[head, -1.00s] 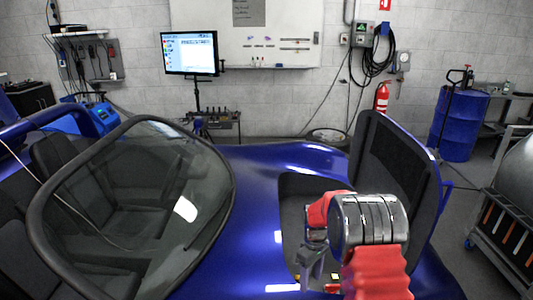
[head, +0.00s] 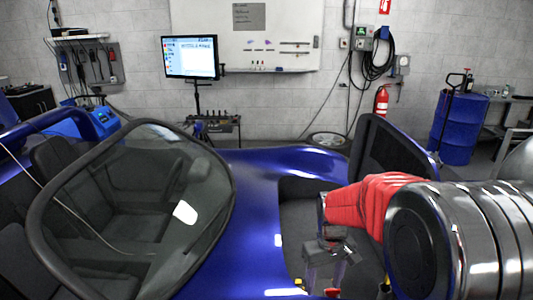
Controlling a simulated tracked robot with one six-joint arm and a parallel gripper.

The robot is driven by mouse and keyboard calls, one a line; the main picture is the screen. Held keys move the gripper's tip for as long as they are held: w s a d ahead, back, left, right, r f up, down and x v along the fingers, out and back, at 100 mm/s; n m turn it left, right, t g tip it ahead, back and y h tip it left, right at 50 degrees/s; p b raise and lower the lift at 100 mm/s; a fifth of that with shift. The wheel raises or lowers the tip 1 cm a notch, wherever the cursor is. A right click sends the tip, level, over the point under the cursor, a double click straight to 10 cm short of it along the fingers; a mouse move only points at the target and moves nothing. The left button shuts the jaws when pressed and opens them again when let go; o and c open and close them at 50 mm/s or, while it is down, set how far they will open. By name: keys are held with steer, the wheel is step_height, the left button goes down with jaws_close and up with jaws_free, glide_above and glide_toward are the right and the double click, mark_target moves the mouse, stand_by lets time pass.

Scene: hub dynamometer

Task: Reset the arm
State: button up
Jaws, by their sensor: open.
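My arm, in red covering with a large chrome joint, comes in from the right of the head view. My gripper (head: 325,272) hangs below the red sleeve, over the open compartment (head: 297,215) of the blue car (head: 255,180). Its fingers are apart and point down, and I see nothing held between them. The fingertips are small and partly lost against the dark compartment. Small yellow and red parts show low in the compartment near them. The chrome joint hides the compartment's right side.
The raised dark lid (head: 385,150) stands just behind my arm. The windshield (head: 135,210) is at the left. A monitor (head: 190,57), a fire extinguisher (head: 381,101) and a blue drum (head: 459,127) stand at the back. The blue hood left of my gripper is clear.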

steer(key=s+r+m+t, duration=0.1)
steer(key=s+r+t, duration=0.2)
steer(key=s+r, duration=0.5)
steer(key=s+r+m+t, duration=0.2)
steer(key=s+r, duration=0.6)
steer(key=s, duration=0.5)
steer(key=shift+t, duration=0.4)
steer(key=shift+r, duration=0.1)
